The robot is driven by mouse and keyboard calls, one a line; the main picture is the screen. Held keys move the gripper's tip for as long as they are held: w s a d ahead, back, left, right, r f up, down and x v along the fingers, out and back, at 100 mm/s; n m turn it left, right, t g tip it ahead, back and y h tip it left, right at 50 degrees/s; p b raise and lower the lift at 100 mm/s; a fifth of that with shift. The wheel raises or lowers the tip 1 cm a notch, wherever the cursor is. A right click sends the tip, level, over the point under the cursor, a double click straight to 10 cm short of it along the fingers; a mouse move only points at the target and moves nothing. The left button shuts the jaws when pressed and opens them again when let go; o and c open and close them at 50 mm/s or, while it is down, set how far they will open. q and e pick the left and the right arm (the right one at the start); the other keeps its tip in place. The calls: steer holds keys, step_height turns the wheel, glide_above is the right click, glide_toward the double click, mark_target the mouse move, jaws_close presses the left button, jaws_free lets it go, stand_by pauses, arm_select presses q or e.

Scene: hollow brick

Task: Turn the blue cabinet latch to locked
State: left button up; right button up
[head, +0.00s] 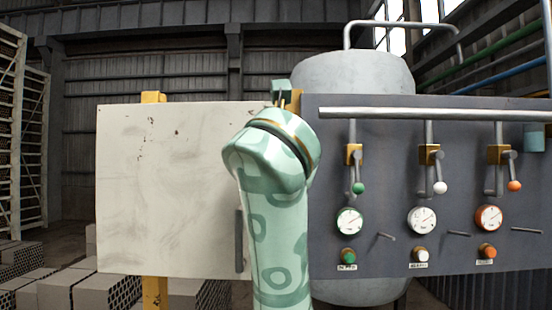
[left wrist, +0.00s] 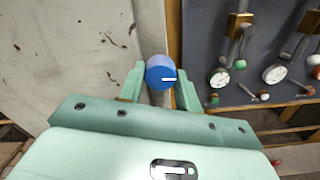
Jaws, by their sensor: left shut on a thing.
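The blue latch (left wrist: 158,72) is a round knob with a white line on its face, seen in the left wrist view. The line lies about level in that picture, running from the middle towards the right edge. My left gripper (left wrist: 160,80) is shut on the knob, one pale green finger on each side. In the head view my left gripper (head: 282,94) is at the upper right edge of the pale cabinet door (head: 165,190), and my forearm and wrist hide the latch. My right gripper is in neither view.
A dark panel (head: 385,240) right of the door carries levers with green, white and orange knobs, round gauges, buttons and short rods. A pale pipe (head: 420,113) runs along its top. A grey tank (head: 350,72) stands behind. Hollow bricks (head: 75,292) are stacked at lower left.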

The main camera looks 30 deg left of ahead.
arm_select(q)
steer(key=shift+m+p, duration=3.7)
steer(key=shift+m, duration=4.5)
steer(key=shift+f, duration=0.1)
steer(key=o, duration=1)
steer(key=shift+d, duration=0.15)
